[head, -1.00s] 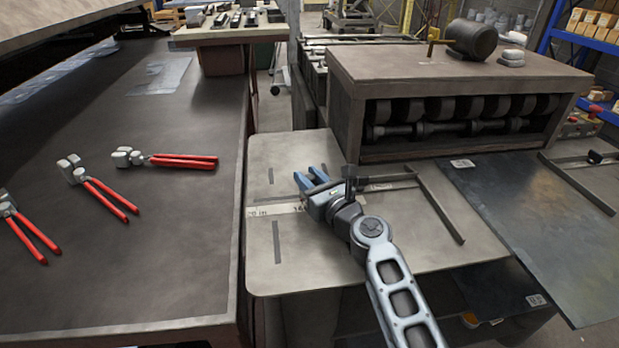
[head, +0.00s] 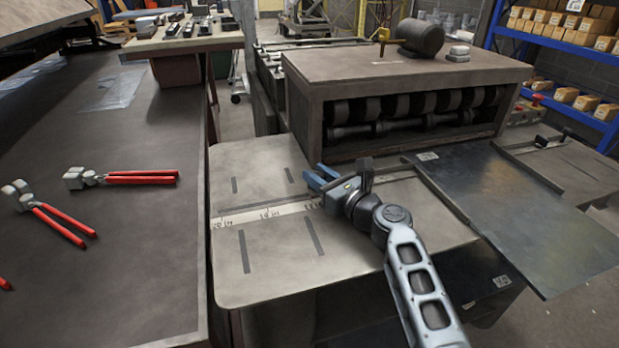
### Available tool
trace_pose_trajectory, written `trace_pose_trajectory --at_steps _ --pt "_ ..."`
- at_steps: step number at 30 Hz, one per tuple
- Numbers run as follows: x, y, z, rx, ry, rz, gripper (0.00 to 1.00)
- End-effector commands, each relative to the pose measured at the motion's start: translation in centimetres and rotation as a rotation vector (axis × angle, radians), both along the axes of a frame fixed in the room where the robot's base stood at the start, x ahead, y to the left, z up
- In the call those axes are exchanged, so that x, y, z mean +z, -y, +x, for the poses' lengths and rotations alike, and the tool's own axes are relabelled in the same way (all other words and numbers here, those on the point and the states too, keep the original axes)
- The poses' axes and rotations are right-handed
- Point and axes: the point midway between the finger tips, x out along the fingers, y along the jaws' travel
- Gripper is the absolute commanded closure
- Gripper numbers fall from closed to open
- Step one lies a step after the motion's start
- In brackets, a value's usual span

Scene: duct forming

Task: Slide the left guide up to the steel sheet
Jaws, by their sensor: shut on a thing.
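The left guide (head: 443,192) is a thin grey bar with a crosspiece running left, on the metal feed table left of the steel sheet. A dark upright post (head: 366,174) stands at the crosspiece's left end, beside my gripper. The steel sheet (head: 535,210) is a dark, flat plate in front of the roller machine. The guide's bar lies along its left edge near the machine; I see no clear gap there. My gripper (head: 319,178), with blue fingers, is low over the table and shut on the guide's left end; my wrist partly hides the grip.
The roller machine (head: 400,75) stands behind the sheet. A printed scale (head: 265,213) and dark slots mark the feed table (head: 270,270). Another guide (head: 530,165) lies at the sheet's right. Red-handled tools (head: 140,178) lie on the dark bench at left. The table's left part is clear.

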Motion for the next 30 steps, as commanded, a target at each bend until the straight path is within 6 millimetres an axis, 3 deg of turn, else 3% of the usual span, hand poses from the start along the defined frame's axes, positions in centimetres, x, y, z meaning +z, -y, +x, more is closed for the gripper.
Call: trace_pose_trajectory --at_steps 3,4,9,20,30 --pt "0.3 0.4 0.2 -0.01 0.005 0.002 1.0" --pt "0.3 0.4 0.2 -0.01 0.005 0.002 0.68" --pt "0.3 0.2 0.2 -0.006 0.004 0.002 0.52" --pt "0.1 0.6 -0.6 -0.003 0.002 0.001 0.51" --pt "0.1 3.9 -4.6 -0.006 0.004 0.0 0.51"
